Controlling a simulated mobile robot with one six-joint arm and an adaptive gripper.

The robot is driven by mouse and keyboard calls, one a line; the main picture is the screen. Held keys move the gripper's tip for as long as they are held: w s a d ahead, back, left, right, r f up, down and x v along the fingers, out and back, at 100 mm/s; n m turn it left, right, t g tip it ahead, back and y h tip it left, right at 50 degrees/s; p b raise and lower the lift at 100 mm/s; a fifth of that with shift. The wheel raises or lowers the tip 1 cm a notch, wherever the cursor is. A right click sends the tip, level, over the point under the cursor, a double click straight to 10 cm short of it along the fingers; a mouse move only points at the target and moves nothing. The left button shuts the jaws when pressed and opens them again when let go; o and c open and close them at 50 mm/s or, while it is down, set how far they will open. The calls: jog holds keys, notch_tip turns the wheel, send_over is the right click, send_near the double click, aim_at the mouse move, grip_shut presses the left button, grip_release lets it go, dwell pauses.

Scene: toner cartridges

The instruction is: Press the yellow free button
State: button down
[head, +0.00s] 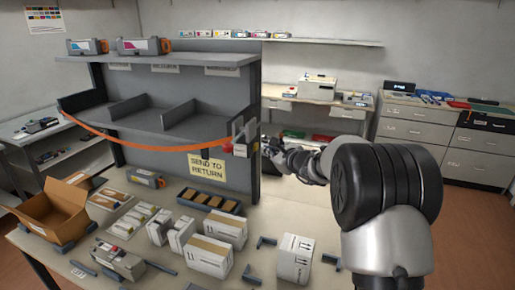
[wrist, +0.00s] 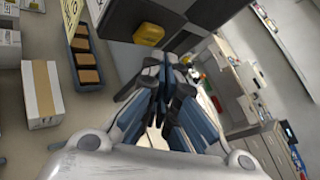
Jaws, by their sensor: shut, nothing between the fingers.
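A yellow block-like button (wrist: 148,34) shows in the wrist view, on the dark grey end of the shelf unit, up and left of my fingertips. My gripper (wrist: 170,68) is shut and empty, and it appears apart from the yellow button. In the head view my gripper (head: 268,146) is beside the right end of the grey shelf unit (head: 228,172), close to a small red and white box (head: 240,149) where the orange strap ends. The yellow button cannot be made out in the head view.
The orange strap (head: 150,143) hangs across the shelf front. A yellow "send to return" sign (head: 206,167) is below it. White cartons (head: 208,256), an open cardboard box (head: 62,208) and a tray (head: 208,203) crowd the table. Drawers (head: 410,130) stand at the back right.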

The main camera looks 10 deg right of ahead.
jog(key=d, duration=0.1)
jog(key=s+d, duration=0.2)
jog(key=d, duration=0.1)
jog(key=shift+s+d+b, duration=0.1)
jog(key=shift+s+b, duration=0.15)
jog(key=shift+b, duration=0.05)
jog(key=s+a+r+n+g+y, duration=0.1)
jog(key=s+a+r+n+g, duration=0.2)
jog(key=s+a+n, duration=0.65)
jog(key=s+a+r+n+g+y, duration=0.25)
jog(key=s+a+n, duration=0.3)
jog(key=s, duration=0.75)
jog(key=s+f+n+g+h, duration=0.3)
jog(key=s+n, duration=0.4)
jog(key=s, duration=0.9)
jog(key=s+d+f+n+h, duration=0.2)
jog(key=s+d, duration=0.1)
jog(key=s, duration=0.3)
jog(key=s+d+f+n+h, duration=0.2)
jog(key=s+d+f+n, duration=0.1)
jog(key=s, duration=0.3)
jog(key=shift+d+g+h, duration=0.35)
jog(key=shift+d+g, duration=0.1)
jog(key=shift+d, duration=0.15)
